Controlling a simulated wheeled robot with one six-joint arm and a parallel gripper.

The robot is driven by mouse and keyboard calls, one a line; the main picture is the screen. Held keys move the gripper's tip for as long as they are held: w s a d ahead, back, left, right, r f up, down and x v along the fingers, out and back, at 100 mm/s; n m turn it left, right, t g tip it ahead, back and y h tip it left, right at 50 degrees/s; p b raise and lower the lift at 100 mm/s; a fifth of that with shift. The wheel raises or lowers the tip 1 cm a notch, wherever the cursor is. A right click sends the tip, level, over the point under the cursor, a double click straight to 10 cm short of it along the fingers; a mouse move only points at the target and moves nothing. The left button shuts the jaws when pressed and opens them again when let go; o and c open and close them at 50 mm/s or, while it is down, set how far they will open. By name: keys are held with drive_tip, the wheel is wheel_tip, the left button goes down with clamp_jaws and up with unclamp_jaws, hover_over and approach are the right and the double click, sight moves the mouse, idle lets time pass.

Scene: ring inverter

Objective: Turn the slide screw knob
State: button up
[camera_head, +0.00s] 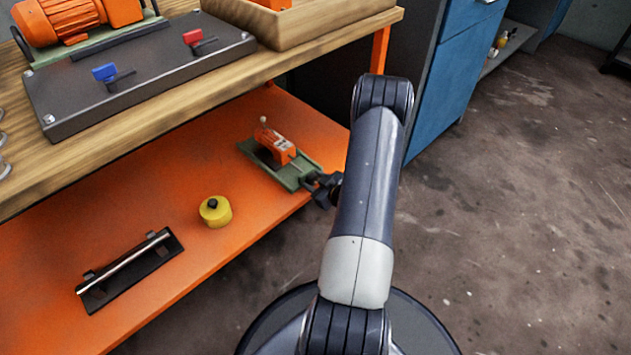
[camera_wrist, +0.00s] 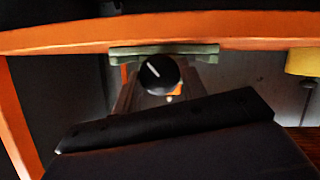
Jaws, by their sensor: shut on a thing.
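A slide with a green base (camera_head: 301,170) and an orange carriage (camera_head: 284,149) sits on the lower orange shelf, at its front right edge. Its black round knob (camera_wrist: 158,73) faces me in the wrist view, with a white line slanting up to the left. My gripper (camera_head: 318,186) is at the knob end of the slide, just off the shelf edge, and is shut on the knob. A dark part of my gripper fills the bottom of the wrist view. The fingertips' contact is hard to make out in either view.
On the lower shelf (camera_head: 185,270) are a yellow round piece (camera_head: 218,215) and a black plate with a metal rod (camera_head: 130,268). The wooden tabletop (camera_head: 215,88) overhangs it, bearing a dark panel with blue and red handles (camera_head: 140,75). Open floor lies right.

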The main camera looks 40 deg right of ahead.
drive_tip(key=m+p, duration=0.1)
drive_tip(key=m+y+p, duration=0.1)
drive_tip(key=shift+d+r+m+y+p, duration=0.1)
drive_tip(key=shift+d+m+y+p, duration=0.05)
drive_tip(key=shift+m+y+p, duration=0.8)
drive_tip(key=shift+m+y, duration=0.25)
drive_tip(key=shift+m, duration=0.2)
drive_tip(key=o, duration=1)
drive_tip(key=p+v, duration=0.3)
drive_tip(key=v, duration=0.7)
drive_tip(key=shift+s+d, duration=0.15)
drive_tip(key=shift+s, duration=0.25)
